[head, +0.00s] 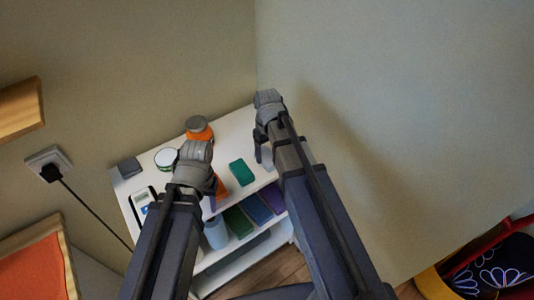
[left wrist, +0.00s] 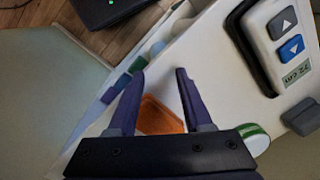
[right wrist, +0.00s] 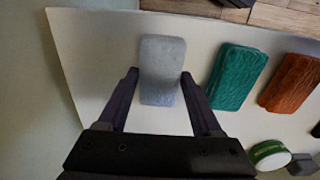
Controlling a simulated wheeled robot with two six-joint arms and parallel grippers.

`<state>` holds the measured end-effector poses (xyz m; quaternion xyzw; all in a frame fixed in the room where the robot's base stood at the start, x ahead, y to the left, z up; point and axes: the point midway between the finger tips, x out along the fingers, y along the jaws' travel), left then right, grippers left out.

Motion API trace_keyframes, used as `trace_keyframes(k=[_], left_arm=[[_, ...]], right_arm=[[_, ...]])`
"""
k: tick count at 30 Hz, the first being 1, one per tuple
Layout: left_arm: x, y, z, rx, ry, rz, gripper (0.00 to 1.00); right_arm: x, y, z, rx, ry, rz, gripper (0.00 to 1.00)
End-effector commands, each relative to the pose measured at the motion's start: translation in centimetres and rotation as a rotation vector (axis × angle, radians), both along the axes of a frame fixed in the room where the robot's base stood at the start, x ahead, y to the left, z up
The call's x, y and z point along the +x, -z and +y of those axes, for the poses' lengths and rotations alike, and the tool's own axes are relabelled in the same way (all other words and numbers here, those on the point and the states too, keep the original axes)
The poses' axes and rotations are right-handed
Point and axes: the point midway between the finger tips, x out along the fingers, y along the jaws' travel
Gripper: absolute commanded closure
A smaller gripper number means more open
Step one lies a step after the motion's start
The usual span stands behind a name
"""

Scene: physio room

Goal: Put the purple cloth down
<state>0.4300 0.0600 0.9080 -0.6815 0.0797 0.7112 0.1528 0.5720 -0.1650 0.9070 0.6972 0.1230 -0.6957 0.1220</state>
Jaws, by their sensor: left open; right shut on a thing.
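My right gripper (head: 263,158) is shut on a pale grey-blue folded cloth (right wrist: 162,70), at the right end of the white shelf unit's top (right wrist: 100,60). I cannot tell whether this cloth touches the top. Purple-looking folded cloths (head: 257,208) lie on the level below, beside a dark green one (head: 238,220). My left gripper (head: 210,197) is open and empty above the top, near an orange cloth (left wrist: 158,117). That orange cloth also shows in the right wrist view (right wrist: 290,84). A green cloth (right wrist: 238,77) lies between the orange and the grey-blue cloths.
An orange jar with a grey lid (head: 199,128), a white-green round tin (head: 167,158), a dark grey block (head: 129,168) and a device with arrow buttons (left wrist: 283,40) stand on the top. Walls close off the back and right. A light blue roll (head: 216,233) lies below.

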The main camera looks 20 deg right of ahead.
Motion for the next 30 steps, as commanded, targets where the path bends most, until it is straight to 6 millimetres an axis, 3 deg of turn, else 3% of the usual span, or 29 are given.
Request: trace_keyframes(k=[1, 2, 9, 20, 30], left_arm=[[0.0, 0.4, 0.0, 0.000, 0.000, 0.000, 0.50], [0.0, 0.2, 0.0, 0.000, 0.000, 0.000, 0.50], [0.0, 0.1, 0.0, 0.000, 0.000, 0.000, 0.50], [0.0, -0.2, 0.0, 0.000, 0.000, 0.000, 0.50], [0.0, -3.3, 0.0, 0.000, 0.000, 0.000, 0.50]], right_arm=[[0.0, 0.4, 0.0, 0.000, 0.000, 0.000, 0.78], [0.0, 0.2, 0.0, 0.000, 0.000, 0.000, 0.30], [0.0, 0.1, 0.0, 0.000, 0.000, 0.000, 0.04], [0.0, -0.1, 0.0, 0.000, 0.000, 0.000, 0.04], [0.0, -3.3, 0.0, 0.000, 0.000, 0.000, 0.04]])
